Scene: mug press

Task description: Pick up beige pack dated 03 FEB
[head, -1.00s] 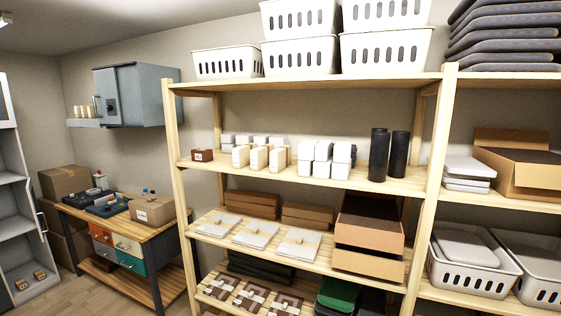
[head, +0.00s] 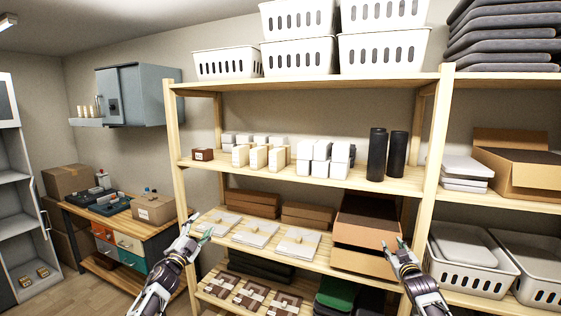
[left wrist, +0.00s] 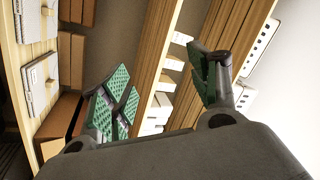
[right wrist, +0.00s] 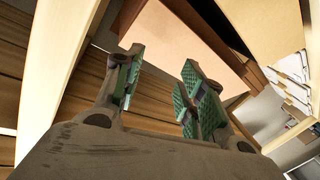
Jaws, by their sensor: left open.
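Three beige packs stand in a row on the middle shelf in the head view: a left one (head: 240,156), a middle one (head: 258,158) and a right one (head: 277,158). Their dates are too small to read. My left gripper (head: 200,227) is open and empty, below and left of the packs, in front of the lower shelf. Its spread fingers also show in the left wrist view (left wrist: 163,85). My right gripper (head: 393,245) is open and empty in front of the open cardboard boxes, below and right of the packs; it shows in the right wrist view (right wrist: 162,82).
White packs (head: 322,158) and black cylinders (head: 377,155) stand right of the beige packs, a small brown box (head: 203,155) left. The shelf edge (head: 300,178) runs below them. A wooden upright (head: 435,150) stands at right. The lower shelf holds cardboard boxes (head: 362,235).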

